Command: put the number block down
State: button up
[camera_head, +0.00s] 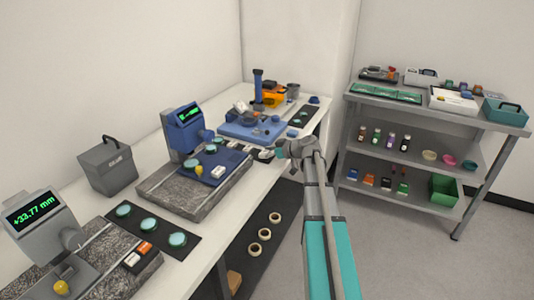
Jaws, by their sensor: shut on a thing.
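My gripper (281,151) is at the front right edge of the long white bench, small and far off in the head view. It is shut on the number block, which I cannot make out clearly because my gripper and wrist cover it. Small white and dark blocks (265,154) show just left of my gripper, close to the bench edge. I cannot tell whether the held block touches the surface under it.
A blue gauge (187,130) on a granite base (165,187) stands left of my gripper. A grey gauge (40,220) reading +33.77 mm stands in front left. A grey shelf cart (425,108) stands right, across open floor.

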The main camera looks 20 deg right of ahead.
jog(key=shift+f, duration=0.2)
jog(key=o, duration=0.9)
jog(key=shift+r, duration=0.1)
jog(key=shift+r, duration=0.1)
jog(key=shift+s+d+r, duration=0.1)
jog(key=shift+r, duration=0.05)
jog(key=shift+p+v, duration=2.45)
jog(key=shift+v, duration=3.4)
